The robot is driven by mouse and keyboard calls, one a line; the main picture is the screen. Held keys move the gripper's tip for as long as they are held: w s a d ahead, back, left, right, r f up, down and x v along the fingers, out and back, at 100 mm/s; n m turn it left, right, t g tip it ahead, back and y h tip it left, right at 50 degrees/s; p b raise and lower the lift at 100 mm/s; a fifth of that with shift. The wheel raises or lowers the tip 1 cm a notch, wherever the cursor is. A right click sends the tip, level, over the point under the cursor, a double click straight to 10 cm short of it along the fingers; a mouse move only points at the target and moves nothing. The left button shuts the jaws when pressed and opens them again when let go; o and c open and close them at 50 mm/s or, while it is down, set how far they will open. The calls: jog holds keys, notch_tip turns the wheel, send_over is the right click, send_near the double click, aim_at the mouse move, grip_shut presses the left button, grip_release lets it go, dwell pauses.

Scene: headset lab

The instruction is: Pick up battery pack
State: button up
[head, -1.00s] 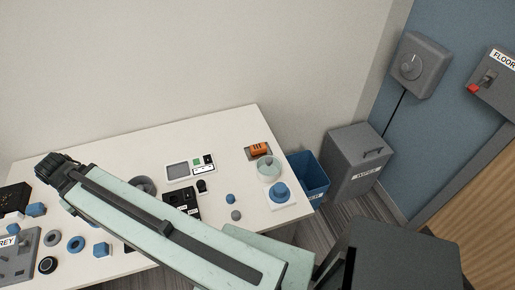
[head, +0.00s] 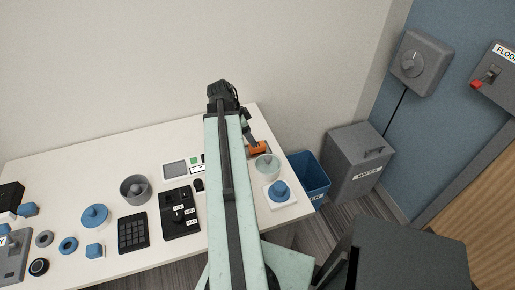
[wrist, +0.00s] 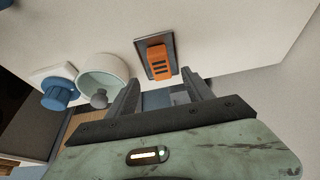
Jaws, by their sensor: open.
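The battery pack is an orange block with dark slots. In the wrist view the battery pack (wrist: 159,62) lies on a dark rectangular pad (wrist: 150,42), just beyond my gripper (wrist: 162,88). My gripper is open, its two dark fingers apart with nothing between them. In the head view the battery pack (head: 258,147) shows at the right end of the white table, partly hidden by my arm and gripper (head: 250,136).
A pale green bowl (head: 266,166) stands close beside the battery pack, with a blue knob on a white base (head: 281,191) nearer the front. A keypad (head: 133,233), a black panel (head: 180,213) and blue parts fill the left. A blue bin (head: 309,177) stands off the table's right edge.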

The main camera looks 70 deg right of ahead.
aim_at(257, 147)
jog(key=b+x, duration=0.5)
jog(key=x, duration=0.2)
jog(key=shift+w+b, duration=0.1)
jog(key=shift+b, duration=0.2)
jog(key=shift+r, duration=0.15)
grip_shut()
